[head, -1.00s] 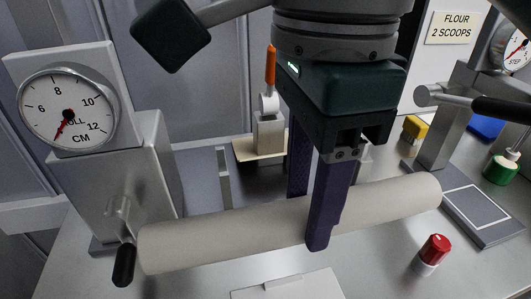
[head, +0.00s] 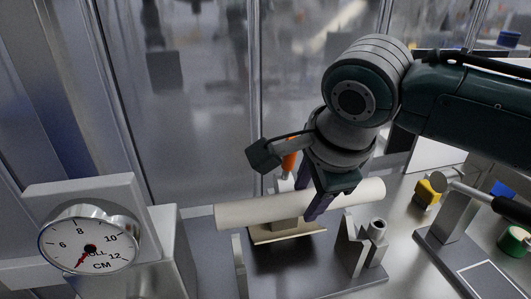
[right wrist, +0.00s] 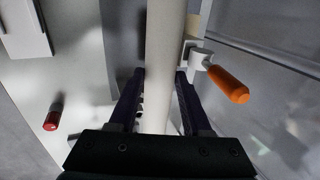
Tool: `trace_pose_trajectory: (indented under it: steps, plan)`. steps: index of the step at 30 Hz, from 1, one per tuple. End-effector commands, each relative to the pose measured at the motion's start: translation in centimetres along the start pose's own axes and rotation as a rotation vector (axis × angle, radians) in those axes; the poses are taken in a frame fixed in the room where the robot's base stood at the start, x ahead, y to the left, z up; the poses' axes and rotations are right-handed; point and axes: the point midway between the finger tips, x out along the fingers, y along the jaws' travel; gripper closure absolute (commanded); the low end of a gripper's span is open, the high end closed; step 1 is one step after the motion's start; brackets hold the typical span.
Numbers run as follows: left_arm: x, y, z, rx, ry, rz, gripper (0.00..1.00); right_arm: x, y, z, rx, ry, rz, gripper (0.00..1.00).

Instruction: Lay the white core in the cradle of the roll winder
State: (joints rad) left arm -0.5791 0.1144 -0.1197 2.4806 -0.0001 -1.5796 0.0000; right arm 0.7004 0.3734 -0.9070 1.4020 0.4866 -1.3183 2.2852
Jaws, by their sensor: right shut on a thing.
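The white core (head: 250,211) is a long pale cylinder held roughly level. My right gripper (head: 312,197) is shut around its middle with purple fingers; the right wrist view shows the core (right wrist: 165,55) between both fingers (right wrist: 160,105). The roll winder has a round dial marked ROLL CM (head: 90,247) at the left. Its cradle shows as a thin left upright (head: 239,266) and a notched right upright (head: 354,247). The core is above and apparently behind these uprights, apart from the right one. My left gripper is not in view.
A pale plate (head: 290,236) lies behind the cradle, with an orange handle (head: 289,161) above it, partly hidden by my gripper. A yellow block (head: 428,190), a lever stand (head: 452,212) and a green-based item (head: 514,241) stand at right. A glazed wall closes the back.

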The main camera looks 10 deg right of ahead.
Motion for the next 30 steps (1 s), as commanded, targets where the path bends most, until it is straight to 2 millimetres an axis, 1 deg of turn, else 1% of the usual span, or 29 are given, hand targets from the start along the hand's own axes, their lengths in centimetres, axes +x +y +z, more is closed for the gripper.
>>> trace_pose_trajectory:
  steps: [1,5,19,27,30]
  plan:
    - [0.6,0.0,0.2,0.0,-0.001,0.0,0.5,0.5,0.2,0.0,0.0,0.0,-0.001,1.0]
    - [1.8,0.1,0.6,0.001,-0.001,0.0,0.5,1.5,0.6,0.0,0.001,0.0,-0.001,1.0]
    - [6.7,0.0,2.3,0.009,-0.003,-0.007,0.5,5.6,2.4,0.0,0.001,0.0,-0.001,1.0]
    - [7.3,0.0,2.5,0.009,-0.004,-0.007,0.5,7.7,3.3,0.1,0.003,-0.001,0.002,1.0]
    - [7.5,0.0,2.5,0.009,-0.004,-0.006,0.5,8.1,3.4,0.1,0.002,-0.002,0.0,1.0]
